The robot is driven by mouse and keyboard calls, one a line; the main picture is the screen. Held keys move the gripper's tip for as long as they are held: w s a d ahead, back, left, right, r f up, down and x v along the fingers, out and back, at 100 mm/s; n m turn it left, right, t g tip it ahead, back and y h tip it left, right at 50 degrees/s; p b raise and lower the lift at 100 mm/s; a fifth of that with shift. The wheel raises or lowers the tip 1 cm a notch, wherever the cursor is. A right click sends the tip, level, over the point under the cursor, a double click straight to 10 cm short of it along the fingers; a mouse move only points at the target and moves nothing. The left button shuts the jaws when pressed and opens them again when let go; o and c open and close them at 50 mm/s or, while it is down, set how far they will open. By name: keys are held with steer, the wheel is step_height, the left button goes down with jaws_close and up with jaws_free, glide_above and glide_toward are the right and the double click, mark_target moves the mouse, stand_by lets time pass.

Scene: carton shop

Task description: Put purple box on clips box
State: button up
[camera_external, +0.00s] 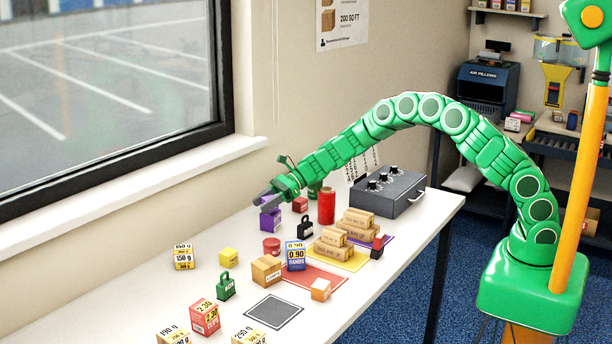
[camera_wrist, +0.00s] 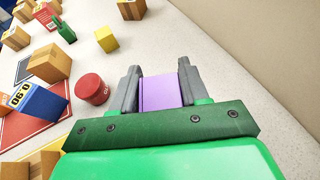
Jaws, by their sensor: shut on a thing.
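The purple box (camera_external: 270,222) is at the far side of the table, below my gripper (camera_external: 268,199). In the wrist view the purple box (camera_wrist: 160,92) sits between the two grey fingers of my gripper (camera_wrist: 158,88), which is shut on it. I cannot tell whether its underside touches the table. The clips box (camera_external: 205,317) is a red box with a white and yellow price label, standing at the near left of the table. A red box at the top left of the wrist view (camera_wrist: 44,13) looks like the same clips box.
Between them stand a red cylinder (camera_external: 271,246), a yellow cube (camera_external: 228,257), a green weight (camera_external: 225,287), a cardboard box (camera_external: 266,270) and a blue box (camera_external: 295,257). White-labelled boxes (camera_external: 173,338) (camera_external: 249,337) flank the clips box. A grey control box (camera_external: 388,192) stands at the back.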

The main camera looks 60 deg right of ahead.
steer(key=shift+f, duration=0.3)
steer(key=o, duration=1.1)
steer(key=shift+d+r, duration=0.1)
steer(key=shift+r, duration=0.1)
steer(key=v, duration=0.7)
steer(key=shift+s+d, duration=0.1)
steer(key=shift+d, duration=0.05)
